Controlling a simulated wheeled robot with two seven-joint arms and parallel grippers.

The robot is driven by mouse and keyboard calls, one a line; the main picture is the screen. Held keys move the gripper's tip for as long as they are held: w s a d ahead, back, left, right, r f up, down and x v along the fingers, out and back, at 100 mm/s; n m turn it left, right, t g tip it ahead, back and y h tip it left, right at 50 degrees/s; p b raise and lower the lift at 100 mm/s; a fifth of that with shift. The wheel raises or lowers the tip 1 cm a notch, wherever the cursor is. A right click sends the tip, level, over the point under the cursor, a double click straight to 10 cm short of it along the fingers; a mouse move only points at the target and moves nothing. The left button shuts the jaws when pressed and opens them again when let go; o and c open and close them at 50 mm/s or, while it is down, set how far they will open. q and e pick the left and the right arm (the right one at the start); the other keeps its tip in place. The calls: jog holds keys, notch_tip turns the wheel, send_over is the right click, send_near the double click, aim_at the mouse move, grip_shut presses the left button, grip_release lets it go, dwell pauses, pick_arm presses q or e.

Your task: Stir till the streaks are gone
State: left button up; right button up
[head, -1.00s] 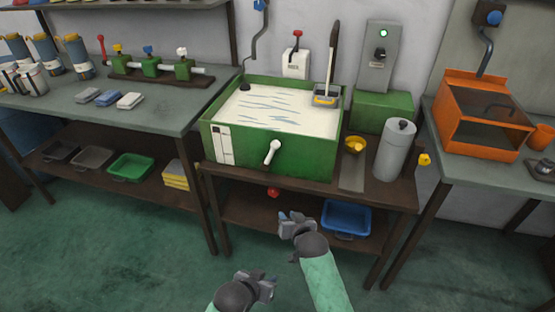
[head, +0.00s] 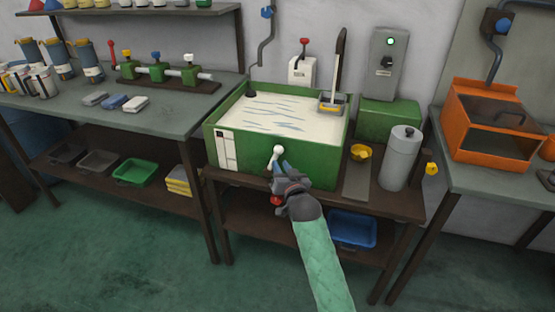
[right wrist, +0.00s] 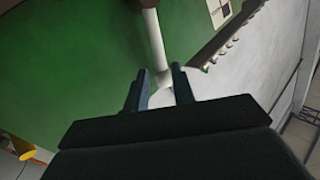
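The green vat (head: 235,150) stands on the middle bench, filled with white pulp (head: 255,105) that shows blue-grey streaks. A white crank handle (head: 278,150) sits on its front wall. My right gripper (head: 278,168) is at this handle, covering its lower part in the head view. In the right wrist view the white handle (right wrist: 153,40) comes down between the two fingertips (right wrist: 160,80). The fingers are apart, with a gap beside the handle, so I see no closed grip. My left gripper is out of view.
A long-handled tool (head: 333,100) rests at the vat's back right corner. A grey control box (head: 384,65) stands behind. A blue tray (head: 352,229) is on the lower shelf.

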jog(key=shift+x, duration=2.3)
grip_shut()
